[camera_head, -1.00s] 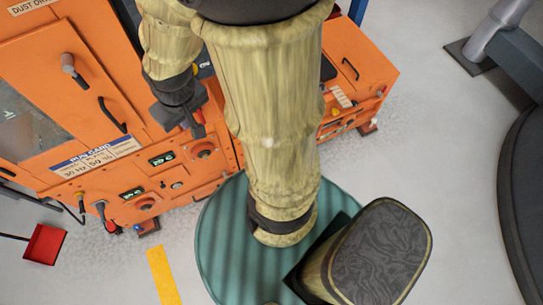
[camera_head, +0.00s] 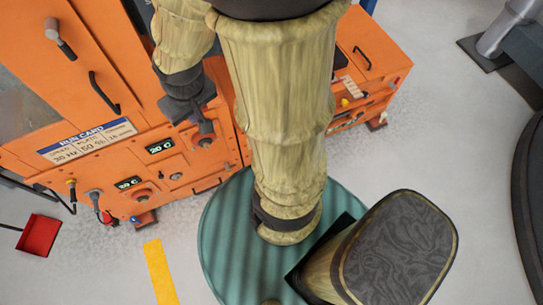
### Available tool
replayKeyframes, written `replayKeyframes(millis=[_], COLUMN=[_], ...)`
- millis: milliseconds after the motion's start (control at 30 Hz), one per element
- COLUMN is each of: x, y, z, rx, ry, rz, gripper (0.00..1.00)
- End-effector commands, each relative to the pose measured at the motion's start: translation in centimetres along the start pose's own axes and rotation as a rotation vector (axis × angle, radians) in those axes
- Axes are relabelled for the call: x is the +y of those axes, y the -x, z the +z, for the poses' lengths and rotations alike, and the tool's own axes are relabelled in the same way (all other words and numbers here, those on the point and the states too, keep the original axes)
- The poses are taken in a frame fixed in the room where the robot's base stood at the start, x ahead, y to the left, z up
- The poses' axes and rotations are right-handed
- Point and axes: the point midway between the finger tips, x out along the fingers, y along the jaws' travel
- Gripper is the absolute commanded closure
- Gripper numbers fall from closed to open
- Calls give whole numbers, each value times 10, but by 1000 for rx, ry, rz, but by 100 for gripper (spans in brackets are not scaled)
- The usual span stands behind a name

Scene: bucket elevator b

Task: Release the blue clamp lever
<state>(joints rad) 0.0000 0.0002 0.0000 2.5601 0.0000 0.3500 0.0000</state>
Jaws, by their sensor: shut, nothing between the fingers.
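My gripper (camera_head: 206,127) is shut and empty in the upper middle of the head view, in front of the orange machine's front panel. Its tips point down, just above a round control on the panel; I cannot tell whether they touch anything. No blue clamp lever can be made out clearly. A small blue part (camera_head: 134,218) shows low on the machine (camera_head: 60,105), left of the gripper and well apart from it; it is too small to identify. My arm hides part of the machine.
The panel carries a run card (camera_head: 87,141), two green displays and several knobs. A long black handle (camera_head: 103,92) sticks out from the door. A red dustpan (camera_head: 39,235) lies at lower left. The pale floor near the yellow strip (camera_head: 160,272) is clear.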

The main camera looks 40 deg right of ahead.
Motion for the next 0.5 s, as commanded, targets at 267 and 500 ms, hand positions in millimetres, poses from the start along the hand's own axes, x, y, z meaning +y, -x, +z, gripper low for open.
replayKeyframes(millis=[267,500], x=[0,0], y=[-86,-147], z=[20,35], rx=[0,0], ry=[0,0], rz=[0,0], gripper=[100,100])
